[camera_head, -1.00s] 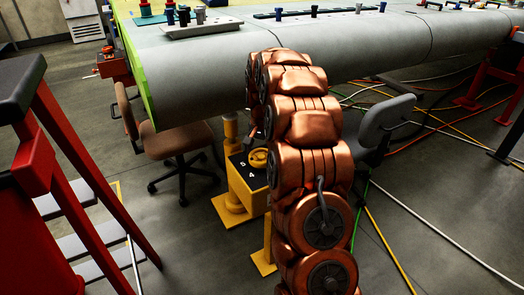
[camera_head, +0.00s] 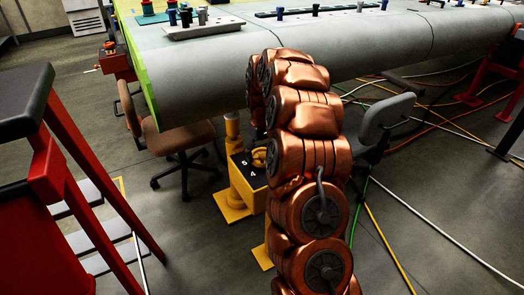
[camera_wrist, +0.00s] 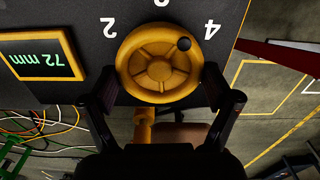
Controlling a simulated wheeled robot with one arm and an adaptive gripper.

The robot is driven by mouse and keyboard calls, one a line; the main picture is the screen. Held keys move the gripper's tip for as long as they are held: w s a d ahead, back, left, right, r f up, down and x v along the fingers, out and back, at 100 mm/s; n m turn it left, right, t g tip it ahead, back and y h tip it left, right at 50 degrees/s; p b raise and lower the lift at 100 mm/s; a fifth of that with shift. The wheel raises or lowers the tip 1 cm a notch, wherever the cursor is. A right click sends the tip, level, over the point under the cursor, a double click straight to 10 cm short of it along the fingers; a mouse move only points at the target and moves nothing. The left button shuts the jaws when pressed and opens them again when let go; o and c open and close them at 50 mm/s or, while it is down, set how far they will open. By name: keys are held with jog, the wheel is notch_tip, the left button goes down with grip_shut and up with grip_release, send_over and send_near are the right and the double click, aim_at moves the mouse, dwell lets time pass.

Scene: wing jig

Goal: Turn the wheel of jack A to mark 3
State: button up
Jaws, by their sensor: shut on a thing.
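The yellow wheel of the jack (camera_wrist: 159,63) fills the upper middle of the wrist view, on a dark panel. Its dark knob (camera_wrist: 184,44) sits at the upper right of the rim, between the partly cut-off mark at the top and mark 4 (camera_wrist: 212,29), nearer 4. Mark 2 (camera_wrist: 108,27) is at the upper left. My gripper (camera_wrist: 159,82) is shut on the wheel, one finger on each side of the rim. In the head view the yellow jack (camera_head: 241,188) stands below the wing; my copper arm hides part of it and my gripper.
A display (camera_wrist: 43,59) beside the wheel reads 72 mm, upside down. In the head view, a brown chair (camera_head: 180,140) and a grey chair (camera_head: 380,125) flank the jack. A red stand (camera_head: 60,165) is at left. The wing (camera_head: 290,70) overhangs; cables cross the floor.

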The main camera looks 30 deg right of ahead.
aim_at(261, 154)
jog(key=n+p, duration=0.1)
jog(key=n, duration=0.4)
jog(key=shift+r+n, duration=0.1)
jog(key=shift+n, duration=0.2)
dwell(0.5)
jog(key=o, duration=0.9)
jog(key=shift+a, duration=0.1)
notch_tip(261, 154, up, 12)
dwell(0.5)
